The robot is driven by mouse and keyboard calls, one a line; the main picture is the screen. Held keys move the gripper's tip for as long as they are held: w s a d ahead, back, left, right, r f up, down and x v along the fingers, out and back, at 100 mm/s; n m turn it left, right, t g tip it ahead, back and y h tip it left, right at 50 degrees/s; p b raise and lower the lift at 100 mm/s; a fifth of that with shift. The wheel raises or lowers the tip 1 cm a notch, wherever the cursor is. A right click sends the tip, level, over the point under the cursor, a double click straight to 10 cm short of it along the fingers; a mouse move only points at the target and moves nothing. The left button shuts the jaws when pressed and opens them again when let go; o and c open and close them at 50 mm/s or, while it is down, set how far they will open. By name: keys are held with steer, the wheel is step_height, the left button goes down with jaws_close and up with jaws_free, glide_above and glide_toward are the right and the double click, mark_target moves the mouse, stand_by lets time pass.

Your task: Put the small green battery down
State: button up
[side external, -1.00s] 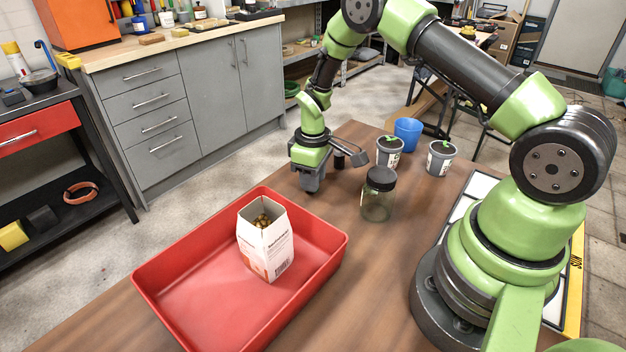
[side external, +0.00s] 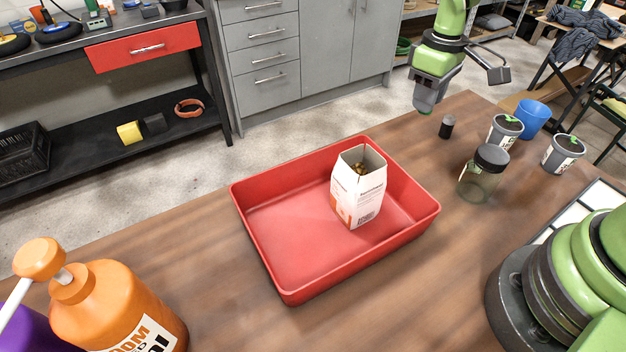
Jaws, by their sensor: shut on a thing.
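My gripper (side external: 426,106) points down near the table's far edge, left of the jar. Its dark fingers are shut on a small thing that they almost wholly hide. No green battery shows clearly. A small dark cylinder with a greyish top (side external: 447,127) stands upright on the table, just right of and below the gripper in the picture, apart from it.
A red tray (side external: 262,262) holds an open white carton (side external: 357,190). A clear jar with a black lid (side external: 480,175), two potted seedlings (side external: 505,132) (side external: 562,155) and a blue cup (side external: 532,118) stand at right. An orange bottle (side external: 115,310) is at front left.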

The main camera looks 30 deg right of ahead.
steer(key=w+a+n, duration=0.3)
steer(key=a+n, duration=0.3)
steer(key=a, duration=0.7)
steer(key=n, duration=1.4)
glide_toward(235, 334)
step_height(235, 334, down, 2)
steer(key=shift+f, duration=2.15)
steer(key=shift+f, duration=0.15)
steer(key=o, duration=0.9)
